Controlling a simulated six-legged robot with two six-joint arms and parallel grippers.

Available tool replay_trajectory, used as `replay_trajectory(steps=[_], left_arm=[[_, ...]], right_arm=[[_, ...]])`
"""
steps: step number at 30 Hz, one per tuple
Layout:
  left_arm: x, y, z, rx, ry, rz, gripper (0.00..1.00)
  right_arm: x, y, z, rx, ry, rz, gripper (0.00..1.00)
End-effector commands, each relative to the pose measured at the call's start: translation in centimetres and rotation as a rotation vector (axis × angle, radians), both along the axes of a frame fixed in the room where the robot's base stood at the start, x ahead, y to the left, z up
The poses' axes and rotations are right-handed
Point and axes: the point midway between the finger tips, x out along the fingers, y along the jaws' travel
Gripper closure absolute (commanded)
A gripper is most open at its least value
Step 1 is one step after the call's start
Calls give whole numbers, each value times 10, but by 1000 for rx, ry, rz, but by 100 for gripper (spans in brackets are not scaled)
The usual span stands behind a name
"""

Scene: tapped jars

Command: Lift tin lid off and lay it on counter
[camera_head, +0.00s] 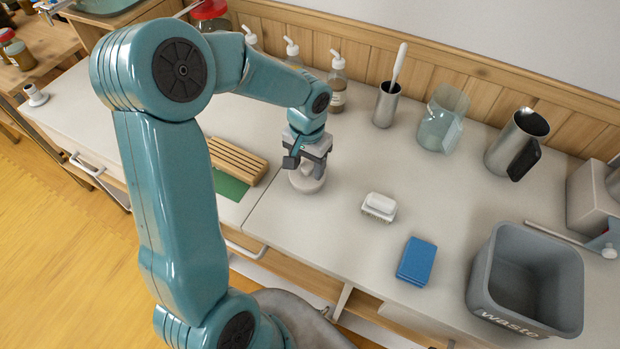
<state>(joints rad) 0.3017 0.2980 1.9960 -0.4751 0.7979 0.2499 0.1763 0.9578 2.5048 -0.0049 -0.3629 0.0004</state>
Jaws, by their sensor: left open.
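My left gripper (307,172) points down over the counter (330,235), with its open jaws at a pale round low thing (306,184). This looks like the tin with its lid, but the gripper covers much of its top. I cannot tell whether the jaws touch the lid or where the lid meets the tin. The thing stands upright on the counter. My right gripper is not in view.
A slatted wooden rack (236,160) lies left of the gripper. A small white block on a labelled base (379,207), a blue pad (415,261) and a grey waste bin (525,280) stand to the right. Bare counter lies between. A steel cup (385,105) stands behind.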

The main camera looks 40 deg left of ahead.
Motion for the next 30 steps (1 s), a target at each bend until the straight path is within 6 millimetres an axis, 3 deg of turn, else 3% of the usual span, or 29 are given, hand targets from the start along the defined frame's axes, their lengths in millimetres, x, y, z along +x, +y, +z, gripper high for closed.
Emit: replay_trajectory(steps=[23, 28, 30], left_arm=[[0, 1, 1, 0, 0, 0, 45], [0, 1, 1, 0, 0, 0, 96], [0, 1, 1, 0, 0, 0, 97]], right_arm=[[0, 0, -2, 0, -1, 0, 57], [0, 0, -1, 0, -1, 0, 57], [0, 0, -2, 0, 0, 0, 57]])
